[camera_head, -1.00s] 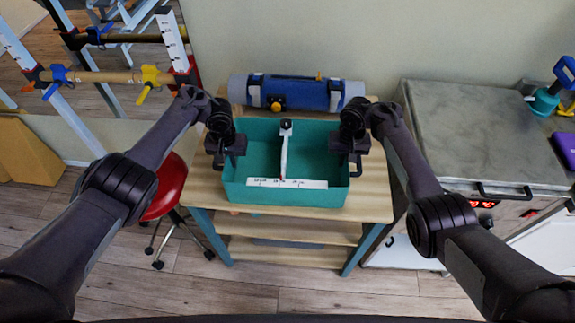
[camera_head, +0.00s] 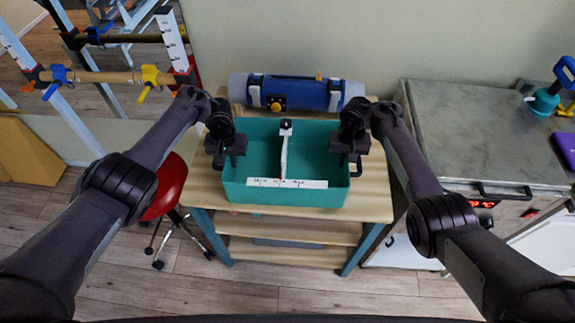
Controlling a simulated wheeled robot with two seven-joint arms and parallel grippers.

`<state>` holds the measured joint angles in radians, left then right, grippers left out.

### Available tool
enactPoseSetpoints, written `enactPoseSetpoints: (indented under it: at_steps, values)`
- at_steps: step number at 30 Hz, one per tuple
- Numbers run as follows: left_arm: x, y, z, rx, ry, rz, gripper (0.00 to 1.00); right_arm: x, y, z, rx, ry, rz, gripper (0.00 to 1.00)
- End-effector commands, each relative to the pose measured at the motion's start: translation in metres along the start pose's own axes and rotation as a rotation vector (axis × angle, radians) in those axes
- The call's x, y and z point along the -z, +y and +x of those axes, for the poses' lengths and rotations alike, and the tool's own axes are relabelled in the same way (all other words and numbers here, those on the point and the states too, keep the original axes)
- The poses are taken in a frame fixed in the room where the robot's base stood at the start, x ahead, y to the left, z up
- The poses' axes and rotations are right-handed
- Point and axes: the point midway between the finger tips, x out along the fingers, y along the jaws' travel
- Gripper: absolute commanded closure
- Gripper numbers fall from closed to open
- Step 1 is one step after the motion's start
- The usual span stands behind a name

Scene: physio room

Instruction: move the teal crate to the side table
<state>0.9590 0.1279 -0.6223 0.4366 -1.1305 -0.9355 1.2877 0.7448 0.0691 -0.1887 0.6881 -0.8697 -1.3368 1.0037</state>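The teal crate (camera_head: 300,197) sits on the wooden top of a small table (camera_head: 372,205), or very close above it; I cannot tell which. It is level. A white T-shaped measuring piece with black marks (camera_head: 288,183) lies in or across it. My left gripper (camera_head: 227,160) is at the crate's left end wall, and my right gripper (camera_head: 350,162) is at its right end wall. Dark parts show at both end walls. The fingertips are small and dark against them, so I cannot see whether either gripper is closed.
A blue roll with grey straps (camera_head: 300,93) lies behind the crate against the wall. A grey metal-topped cabinet (camera_head: 465,130) stands at the right, bearing a teal-and-blue item (camera_head: 546,100) and a purple item (camera_head: 566,147). A red stool (camera_head: 166,187) stands at the left.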

Motion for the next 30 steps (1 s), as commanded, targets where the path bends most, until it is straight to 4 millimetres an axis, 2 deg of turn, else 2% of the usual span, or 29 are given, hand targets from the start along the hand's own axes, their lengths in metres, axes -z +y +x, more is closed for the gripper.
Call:
enactPoseSetpoints:
  at_steps: [11, 24, 30]
  values:
    - [0.001, 0.000, -0.006, 0.000, 0.003, 0.000, 1.00, 0.001, 0.000, -0.006, 0.000, 0.002, 0.000, 1.00]
    - [0.001, 0.000, -0.043, 0.000, 0.003, 0.000, 1.00, 0.001, 0.000, -0.043, 0.000, 0.002, 0.000, 1.00]
    - [0.001, 0.000, -0.052, 0.000, 0.002, 0.000, 1.00, 0.001, 0.000, -0.052, 0.000, 0.002, 0.000, 1.00]
